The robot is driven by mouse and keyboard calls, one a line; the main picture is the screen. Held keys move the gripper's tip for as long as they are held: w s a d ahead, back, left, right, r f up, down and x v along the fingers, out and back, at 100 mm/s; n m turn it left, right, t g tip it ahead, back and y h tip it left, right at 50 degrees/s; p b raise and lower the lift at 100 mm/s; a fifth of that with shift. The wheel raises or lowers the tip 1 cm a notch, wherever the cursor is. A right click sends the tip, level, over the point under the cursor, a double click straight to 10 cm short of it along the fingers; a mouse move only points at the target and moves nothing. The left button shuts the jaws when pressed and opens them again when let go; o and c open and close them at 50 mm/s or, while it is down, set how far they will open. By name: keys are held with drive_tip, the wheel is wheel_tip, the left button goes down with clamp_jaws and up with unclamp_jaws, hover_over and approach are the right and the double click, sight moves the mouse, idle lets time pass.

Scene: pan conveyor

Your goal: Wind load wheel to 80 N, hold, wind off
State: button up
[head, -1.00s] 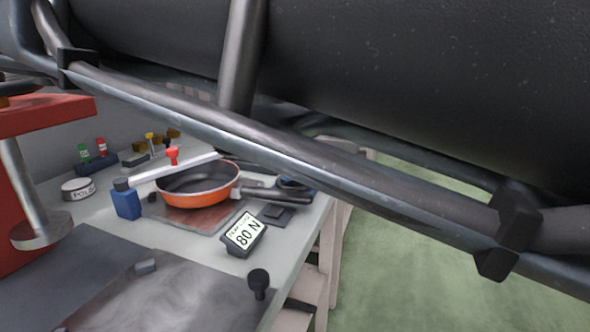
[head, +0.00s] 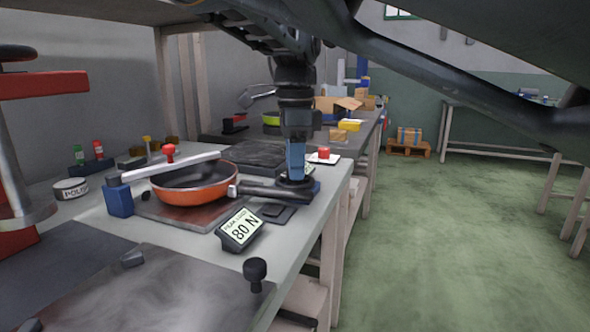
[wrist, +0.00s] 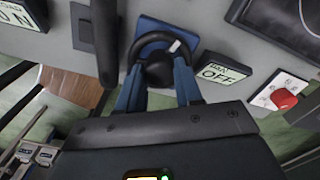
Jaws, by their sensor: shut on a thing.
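The black load wheel (head: 293,186) stands on a blue base (wrist: 157,27) at the bench edge, by the pan handle. My gripper (head: 295,176) reaches down to it from above. In the wrist view my gripper (wrist: 158,80) has its blue fingers shut on the wheel's dark round knob (wrist: 157,70), with the wheel's ring (wrist: 134,48) around it. The load display (head: 240,229) reads 80 N, with a small line above it that looks like a peak label. The orange pan (head: 194,186) sits on a brown plate under a pale bar. The fingertips partly hide the knob.
A small display (wrist: 219,70) reading OFF and a red button (wrist: 284,98) on a white plate are right of the wheel. A black knob (head: 256,270) stands at the front plate. The red press stand (head: 40,86) is at left. Green floor lies open at right.

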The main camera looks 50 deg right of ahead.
drive_tip(key=shift+n+b, duration=0.5)
drive_tip(key=shift+n, duration=0.6)
drive_tip(key=shift+r, duration=0.1)
drive_tip(key=o, duration=1)
drive_tip(key=shift+o, duration=0.2)
wheel_tip(320, 180, up, 8)
drive_tip(key=p, duration=0.4)
drive_tip(key=shift+p, duration=0.3)
drive_tip(key=shift+s+f, duration=0.1)
drive_tip(key=shift+f, duration=0.1)
